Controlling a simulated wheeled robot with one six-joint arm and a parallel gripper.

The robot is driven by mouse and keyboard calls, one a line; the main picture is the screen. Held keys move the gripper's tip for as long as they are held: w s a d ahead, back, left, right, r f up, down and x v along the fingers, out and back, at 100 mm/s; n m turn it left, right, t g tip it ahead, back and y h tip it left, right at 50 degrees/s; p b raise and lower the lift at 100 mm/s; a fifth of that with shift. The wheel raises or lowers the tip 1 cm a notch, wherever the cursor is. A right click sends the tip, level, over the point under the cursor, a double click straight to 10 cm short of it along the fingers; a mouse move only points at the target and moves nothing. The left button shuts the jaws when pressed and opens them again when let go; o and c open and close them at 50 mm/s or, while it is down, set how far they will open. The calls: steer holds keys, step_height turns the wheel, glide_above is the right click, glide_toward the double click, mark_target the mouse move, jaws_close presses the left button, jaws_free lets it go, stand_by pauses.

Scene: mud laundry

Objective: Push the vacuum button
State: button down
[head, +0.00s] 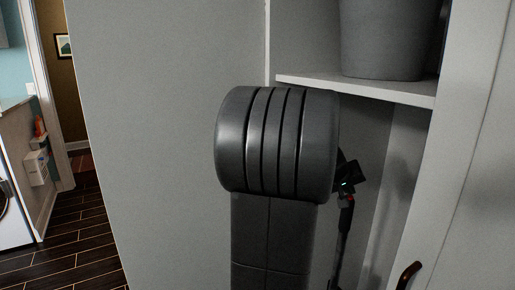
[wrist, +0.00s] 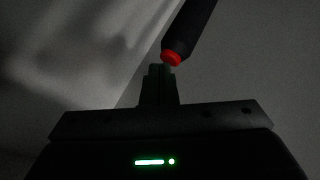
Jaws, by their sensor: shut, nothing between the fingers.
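The vacuum is a dark stick with a red part at its end. In the wrist view the vacuum (wrist: 190,28) comes in from the top, and its red end (wrist: 171,59) is just above and right of my fingertips. My gripper (wrist: 160,70) is shut and empty, its fingers close to the red end; I cannot tell if they touch. In the head view the vacuum (head: 345,222) stands upright in the closet, partly hidden behind my arm. The gripper's green-lit body shows just above the red part, but the fingertips are not clear there.
A white shelf (head: 360,88) holding a grey bin (head: 388,40) is above the vacuum. A white closet door (head: 462,150) with a brown handle (head: 409,274) is at the right. A pale panel (head: 170,140) fills the left. Dark wood floor (head: 85,235) shows at far left.

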stand_by(0.3)
steer(key=shift+r+p, duration=0.65)
steer(key=shift+r, duration=0.2)
step_height(320, 180, up, 6)
steer(key=p, duration=0.4)
steer(key=shift+p, duration=0.3)
